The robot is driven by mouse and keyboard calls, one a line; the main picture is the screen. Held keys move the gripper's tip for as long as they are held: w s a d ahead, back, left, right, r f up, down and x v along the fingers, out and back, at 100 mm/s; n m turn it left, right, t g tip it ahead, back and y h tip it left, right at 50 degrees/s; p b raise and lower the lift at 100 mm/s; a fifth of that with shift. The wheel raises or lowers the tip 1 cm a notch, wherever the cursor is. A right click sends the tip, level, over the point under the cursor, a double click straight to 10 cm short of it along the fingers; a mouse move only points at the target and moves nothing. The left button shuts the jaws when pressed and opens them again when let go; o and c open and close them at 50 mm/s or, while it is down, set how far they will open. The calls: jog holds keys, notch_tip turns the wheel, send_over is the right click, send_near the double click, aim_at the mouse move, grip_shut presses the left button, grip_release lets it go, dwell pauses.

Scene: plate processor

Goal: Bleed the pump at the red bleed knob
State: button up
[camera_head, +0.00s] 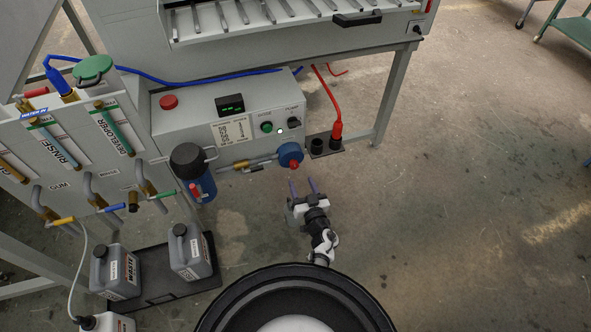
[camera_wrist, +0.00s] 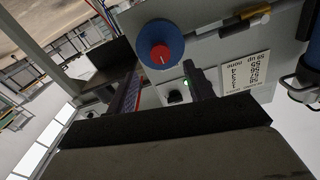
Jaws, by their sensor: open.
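The red bleed knob (camera_head: 294,164) sits on the front of the round blue pump head (camera_head: 286,152), low on the grey control box. My gripper (camera_head: 303,184) is open and empty, in front of and a little below the knob in the head view. In the wrist view, my gripper (camera_wrist: 160,68) has its two fingers spread either side of the knob's line, apart from it.
A blue filter with a black cap (camera_head: 187,160) and brass pipe fittings (camera_head: 240,165) lie left of the pump. A black selector knob (camera_head: 293,122) and green button (camera_head: 266,127) are above. A red plug (camera_head: 337,131) stands at right.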

aim_at(295, 167)
jog(key=b+x, duration=0.2)
jog(key=x, duration=0.5)
jog(key=shift+w+a, duration=0.1)
jog(key=shift+w, duration=0.2)
jog(key=shift+c, duration=0.4)
jog(key=c, duration=0.9)
